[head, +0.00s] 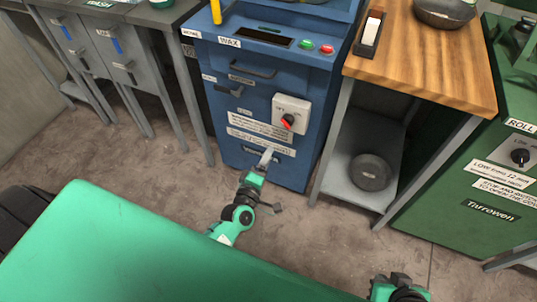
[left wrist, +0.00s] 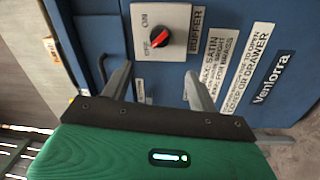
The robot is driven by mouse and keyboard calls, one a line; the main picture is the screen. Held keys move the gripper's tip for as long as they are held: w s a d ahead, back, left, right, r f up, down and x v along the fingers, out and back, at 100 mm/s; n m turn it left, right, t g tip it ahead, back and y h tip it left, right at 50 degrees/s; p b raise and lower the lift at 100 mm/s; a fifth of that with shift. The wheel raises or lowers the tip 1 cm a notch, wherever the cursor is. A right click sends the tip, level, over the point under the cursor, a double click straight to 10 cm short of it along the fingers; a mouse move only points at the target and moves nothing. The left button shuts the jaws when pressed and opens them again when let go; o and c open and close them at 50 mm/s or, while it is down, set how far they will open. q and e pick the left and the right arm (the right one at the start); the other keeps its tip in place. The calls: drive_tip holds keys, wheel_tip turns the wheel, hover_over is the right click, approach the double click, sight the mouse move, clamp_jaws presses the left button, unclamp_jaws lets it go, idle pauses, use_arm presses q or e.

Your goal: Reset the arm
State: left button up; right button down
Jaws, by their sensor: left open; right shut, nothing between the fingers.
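My left gripper (head: 268,158) is in front of the lower front of the blue wax machine (head: 225,125). In the left wrist view the two grey fingers of this gripper (left wrist: 160,88) are spread apart with nothing between them. Past the fingers, the blue machine front shows a light grey switch box (left wrist: 172,18) with a red and black knob (left wrist: 158,36). The knob also shows in the head view (head: 288,121). The fingers appear apart from the knob. Part of my right arm shows at the bottom edge of the head view; its fingers are not visible.
A wooden-topped table (head: 440,55) stands right of the blue machine, with a dark bowl (head: 445,12) on top and a round dark object (head: 370,172) on its lower shelf. A green machine (head: 450,215) is at right. Grey cabinets (head: 125,65) stand at left.

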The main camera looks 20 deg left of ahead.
drive_tip(key=shift+s+a, duration=0.1)
drive_tip(key=shift+a, duration=0.05)
idle(0.3)
